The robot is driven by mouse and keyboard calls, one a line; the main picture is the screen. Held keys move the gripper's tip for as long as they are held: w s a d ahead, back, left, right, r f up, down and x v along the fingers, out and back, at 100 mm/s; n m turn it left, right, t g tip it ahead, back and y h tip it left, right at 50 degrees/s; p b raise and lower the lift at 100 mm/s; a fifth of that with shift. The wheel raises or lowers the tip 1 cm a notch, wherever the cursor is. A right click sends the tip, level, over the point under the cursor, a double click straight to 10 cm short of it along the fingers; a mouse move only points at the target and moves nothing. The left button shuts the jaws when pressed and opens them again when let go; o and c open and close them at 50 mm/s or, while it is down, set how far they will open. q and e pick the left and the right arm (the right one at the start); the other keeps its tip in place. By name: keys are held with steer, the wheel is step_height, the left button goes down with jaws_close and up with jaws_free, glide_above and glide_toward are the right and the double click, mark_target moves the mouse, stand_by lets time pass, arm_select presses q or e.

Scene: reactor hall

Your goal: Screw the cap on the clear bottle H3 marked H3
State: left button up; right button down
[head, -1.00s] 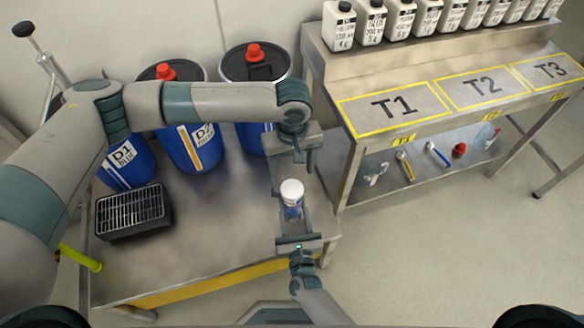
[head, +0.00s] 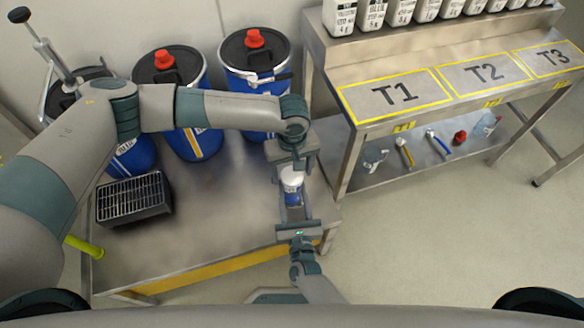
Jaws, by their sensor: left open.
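A small bottle (head: 292,196) with a blue-and-white body stands upright near the right end of the steel table. A white cap (head: 291,175) sits at its top; I cannot tell how tightly, and no H3 mark is readable. My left gripper (head: 292,164) is open and points down right above the cap, its fingers partly hidden by its own body. My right gripper (head: 296,208) reaches in from the front, with a finger on each side of the bottle; whether the fingers touch it is not clear.
Blue drums with red caps (head: 254,38) stand at the back of the steel table (head: 215,235). A black box with a grille (head: 133,197) is at its left. A bench with areas T1 (head: 395,94), T2 and T3 stands at right, with white bottles above and tools below.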

arm_select(q)
steer(key=shift+c, duration=0.2)
steer(key=c, duration=1)
